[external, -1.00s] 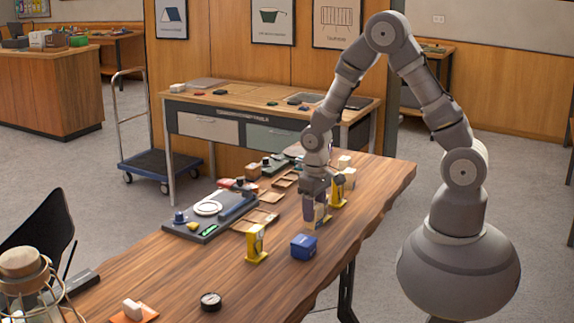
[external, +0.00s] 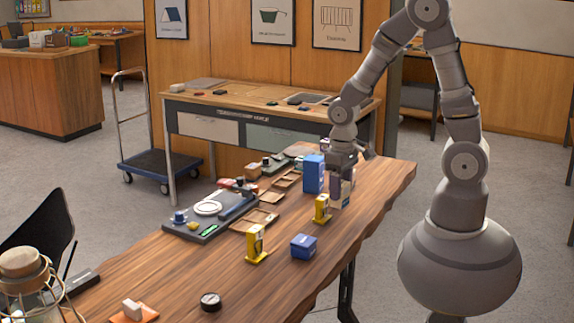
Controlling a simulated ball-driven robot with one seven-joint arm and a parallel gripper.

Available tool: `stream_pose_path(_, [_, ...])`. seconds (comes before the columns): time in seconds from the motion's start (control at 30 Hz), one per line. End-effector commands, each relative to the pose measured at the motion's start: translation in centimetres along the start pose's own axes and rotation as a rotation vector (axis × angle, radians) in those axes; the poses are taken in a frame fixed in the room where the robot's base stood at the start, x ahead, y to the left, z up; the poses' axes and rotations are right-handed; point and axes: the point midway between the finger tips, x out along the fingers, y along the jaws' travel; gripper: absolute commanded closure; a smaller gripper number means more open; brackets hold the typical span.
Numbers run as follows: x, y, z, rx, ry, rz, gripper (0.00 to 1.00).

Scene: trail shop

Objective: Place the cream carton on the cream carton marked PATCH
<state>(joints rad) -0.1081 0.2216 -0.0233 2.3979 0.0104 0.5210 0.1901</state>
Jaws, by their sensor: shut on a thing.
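My gripper (external: 341,190) is low over the right far part of the wooden table, its fingers pointing down. It is shut on a small cream carton (external: 346,190), which shows only in part between and beside the dark fingers. Whether the carton touches the table or something under it cannot be told. The marking PATCH cannot be read on anything here, and a second cream carton cannot be made out behind my gripper.
A tall blue box (external: 313,174) stands just left of my gripper. A yellow holder (external: 321,210) is in front of it, with another yellow holder (external: 255,245) and a small blue box (external: 303,247) nearer. A grey tray device (external: 211,219) lies left.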

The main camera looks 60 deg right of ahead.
Motion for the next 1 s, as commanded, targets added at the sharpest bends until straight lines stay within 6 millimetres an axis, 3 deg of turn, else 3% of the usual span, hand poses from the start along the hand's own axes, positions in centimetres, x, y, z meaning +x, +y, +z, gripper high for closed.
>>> stream_pose_path(0.23, [-4.8,0.0,-0.1,0.000,0.004,-0.001,0.79])
stream_pose_path(0.57, [-5.4,5.3,-4.7,0.304,-0.005,-0.007,0.79])
stream_pose_path(0.77, [-5.7,11.9,-8.3,0.607,-0.007,-0.010,0.79])
stream_pose_path(1.0, [-5.5,24.9,-10.9,1.091,-0.006,-0.007,0.79])
